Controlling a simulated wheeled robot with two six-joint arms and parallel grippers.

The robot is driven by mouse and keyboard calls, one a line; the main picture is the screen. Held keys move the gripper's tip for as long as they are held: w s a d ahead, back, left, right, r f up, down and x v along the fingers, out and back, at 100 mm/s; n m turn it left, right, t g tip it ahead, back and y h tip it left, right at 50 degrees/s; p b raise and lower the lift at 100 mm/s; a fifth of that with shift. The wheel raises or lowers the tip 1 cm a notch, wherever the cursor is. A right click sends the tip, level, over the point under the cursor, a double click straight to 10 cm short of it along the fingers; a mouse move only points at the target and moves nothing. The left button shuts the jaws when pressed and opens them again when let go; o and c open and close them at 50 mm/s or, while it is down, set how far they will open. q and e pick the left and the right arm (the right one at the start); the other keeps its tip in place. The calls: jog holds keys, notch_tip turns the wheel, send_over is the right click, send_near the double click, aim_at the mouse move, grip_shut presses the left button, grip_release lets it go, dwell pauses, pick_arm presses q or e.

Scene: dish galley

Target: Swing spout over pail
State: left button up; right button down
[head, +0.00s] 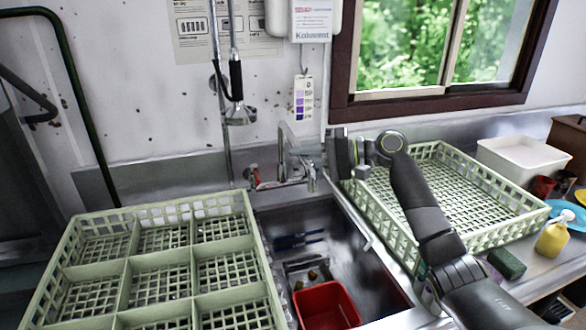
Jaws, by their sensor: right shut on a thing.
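The metal spout (293,150) rises from the tap at the back of the sink, and its downturned end points into the basin. My right gripper (322,152) reaches in from the right and is shut on the spout near its outer end; the fingertips are small and partly merge with the metal. The red pail (326,306) stands in the sink basin towards the front, its lower edge cut off by the picture. The spout's end is over the back part of the basin, behind the pail. My left gripper is out of view.
A green compartment rack (158,256) stands left of the sink (346,262). A green flat rack (452,190) stands right, under my right arm. A spray head (239,114) hangs above the tap. A yellow bottle (552,238), a sponge (507,263) and a white tub (522,158) are further right.

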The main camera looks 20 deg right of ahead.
jog(key=shift+d+f+n+g, duration=0.1)
jog(key=shift+d+n+g, duration=0.2)
jog(key=shift+d+g, duration=0.15)
jog(key=shift+d+b, duration=0.1)
jog(key=shift+b, duration=0.2)
jog(key=c, duration=1.3)
grip_release()
jog(key=shift+d, duration=0.15)
jog(key=b+v, duration=0.4)
jog(key=v, duration=1.3)
jog(key=shift+d, duration=0.3)
jog(key=shift+f, duration=0.1)
